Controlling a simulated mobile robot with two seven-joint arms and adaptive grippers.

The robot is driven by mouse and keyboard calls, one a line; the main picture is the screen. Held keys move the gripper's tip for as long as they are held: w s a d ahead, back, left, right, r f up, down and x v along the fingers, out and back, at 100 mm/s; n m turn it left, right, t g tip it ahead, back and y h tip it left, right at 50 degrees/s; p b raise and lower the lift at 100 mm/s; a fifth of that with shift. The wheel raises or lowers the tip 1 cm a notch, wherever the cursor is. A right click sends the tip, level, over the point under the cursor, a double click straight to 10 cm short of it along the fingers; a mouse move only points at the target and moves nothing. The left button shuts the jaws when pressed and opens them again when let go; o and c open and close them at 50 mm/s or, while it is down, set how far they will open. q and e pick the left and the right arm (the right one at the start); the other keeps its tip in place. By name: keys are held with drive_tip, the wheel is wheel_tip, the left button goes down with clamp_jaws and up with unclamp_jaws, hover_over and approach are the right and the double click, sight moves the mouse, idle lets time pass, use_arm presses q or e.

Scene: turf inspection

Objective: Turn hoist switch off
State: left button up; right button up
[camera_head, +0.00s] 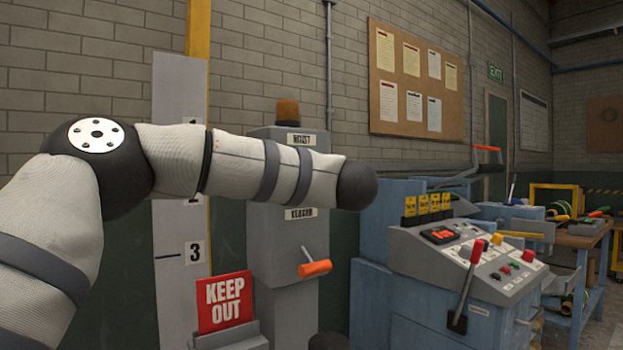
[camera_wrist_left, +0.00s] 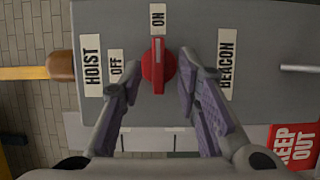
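The hoist switch (camera_wrist_left: 158,66) is a red rotary knob on a grey panel (camera_wrist_left: 205,20). Its raised handle points up in the wrist view, to the ON label (camera_wrist_left: 157,19). The OFF label (camera_wrist_left: 115,72) is left of the knob, beside the HOIST label (camera_wrist_left: 92,66). My left gripper (camera_wrist_left: 160,78) is open, its two fingers on either side of the knob with gaps showing. In the head view the grey hoist box (camera_head: 260,232) stands against the wall; my left arm crosses it and hides the knob. My right gripper is not in view.
An amber beacon (camera_head: 287,112) tops the box. Below is an orange-handled lever (camera_head: 314,268). A red KEEP OUT sign (camera_head: 224,302) stands at lower left. A blue control console (camera_head: 440,290) with levers is right of the box.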

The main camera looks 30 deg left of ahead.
use_arm(q)
drive_tip(key=shift+w+a+r, duration=0.1)
drive_tip(key=shift+w+a, duration=0.2)
drive_tip(key=shift+a, duration=0.05)
clamp_jaws()
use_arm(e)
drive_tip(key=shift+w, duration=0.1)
use_arm(q)
drive_tip(key=n+g+y+b, duration=0.1)
drive_tip(key=n+y, duration=0.1)
drive_tip(key=n, duration=0.5)
drive_tip(key=n+g+y+b, duration=0.1)
drive_tip(key=n+y, duration=0.2)
drive_tip(key=n, duration=0.5)
drive_tip(key=w+f+n+g+y+b, duration=0.1)
drive_tip(key=n+g+y, duration=0.1)
drive_tip(key=n, duration=0.5)
drive_tip(key=shift+d+y+b, duration=0.2)
drive_tip(key=shift+y+b, duration=0.2)
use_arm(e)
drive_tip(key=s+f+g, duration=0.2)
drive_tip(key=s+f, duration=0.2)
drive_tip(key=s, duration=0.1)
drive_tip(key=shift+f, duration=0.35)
use_arm(q)
drive_tip(key=shift+r+n, duration=0.1)
drive_tip(key=shift+n, duration=0.3)
